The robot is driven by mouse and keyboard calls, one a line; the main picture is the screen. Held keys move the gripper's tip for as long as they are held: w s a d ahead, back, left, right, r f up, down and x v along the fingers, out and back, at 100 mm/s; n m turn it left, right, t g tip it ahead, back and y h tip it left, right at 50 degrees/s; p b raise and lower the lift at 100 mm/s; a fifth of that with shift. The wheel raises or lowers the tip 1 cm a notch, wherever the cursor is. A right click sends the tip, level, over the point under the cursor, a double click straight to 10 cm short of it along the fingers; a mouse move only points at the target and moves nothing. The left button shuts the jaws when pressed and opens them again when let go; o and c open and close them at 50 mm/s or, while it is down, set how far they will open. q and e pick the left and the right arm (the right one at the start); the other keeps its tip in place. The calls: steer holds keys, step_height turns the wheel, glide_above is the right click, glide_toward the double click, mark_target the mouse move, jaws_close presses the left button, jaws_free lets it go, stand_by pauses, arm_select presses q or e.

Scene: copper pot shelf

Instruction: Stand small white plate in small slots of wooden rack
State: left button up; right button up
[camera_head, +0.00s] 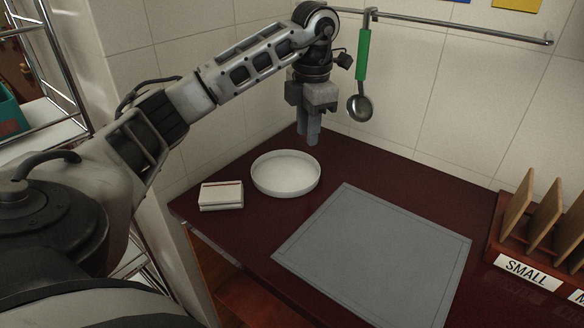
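A round white plate (285,176) with a raised rim lies flat on the dark red table, left of the grey mat. My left gripper (308,138) points down over the table near the plate's back right rim. Its fingers look close together, seen nearly from the side, so any gap between them is unclear. No plate is in it. The wooden rack (497,250) stands at the right edge, with upright wooden dividers and a label reading SMALL; the picture edge cuts off the rest. My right gripper is out of view.
A grey mat (375,255) covers the middle of the table (420,178). A small white box-like item (221,196) lies left of the plate. A ladle with a green handle (363,55) hangs from a metal rail (460,27) on the tiled wall.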

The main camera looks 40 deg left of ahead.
arm_select(q)
glide_toward(307, 183)
steer(key=s, duration=0.1)
steer(key=s+d+f, duration=0.1)
steer(key=shift+s+d+f, duration=0.15)
steer(key=shift+s+f, duration=0.15)
steer(key=shift+d+f+p, duration=0.2)
steer(key=shift+f+p, duration=0.5)
steer(key=shift+f, duration=2)
jaws_close()
